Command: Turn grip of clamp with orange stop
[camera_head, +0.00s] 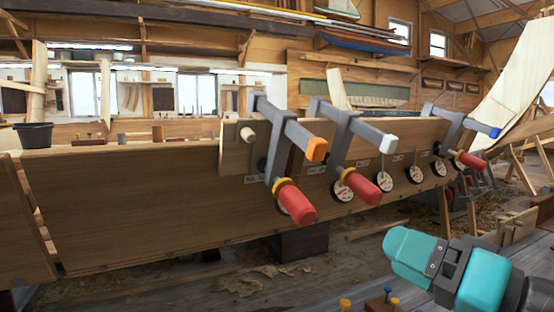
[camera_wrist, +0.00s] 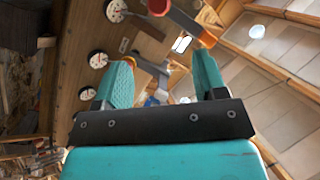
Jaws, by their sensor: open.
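The clamp with the orange stop (camera_head: 317,150) is the leftmost of three grey clamps on the plank's top edge. Its red grip (camera_head: 296,203) with a yellow collar hangs below the stop, tilted. In the wrist view this grip (camera_wrist: 157,6) is at the top edge, partly cut off, and the orange stop (camera_wrist: 207,39) is right of it. My gripper (camera_head: 403,247) is at the lower right in the head view, right of and below the grip, apart from it. In the wrist view my gripper (camera_wrist: 163,75) has its teal fingers spread, with nothing held between them.
The clamp with the white stop (camera_head: 391,140) and its red grip (camera_head: 363,188) are in the middle; the blue-stop clamp (camera_head: 495,132) is farther right. Round dials (camera_head: 384,181) line the plank (camera_head: 150,205). A dark bucket (camera_head: 35,135) stands at left.

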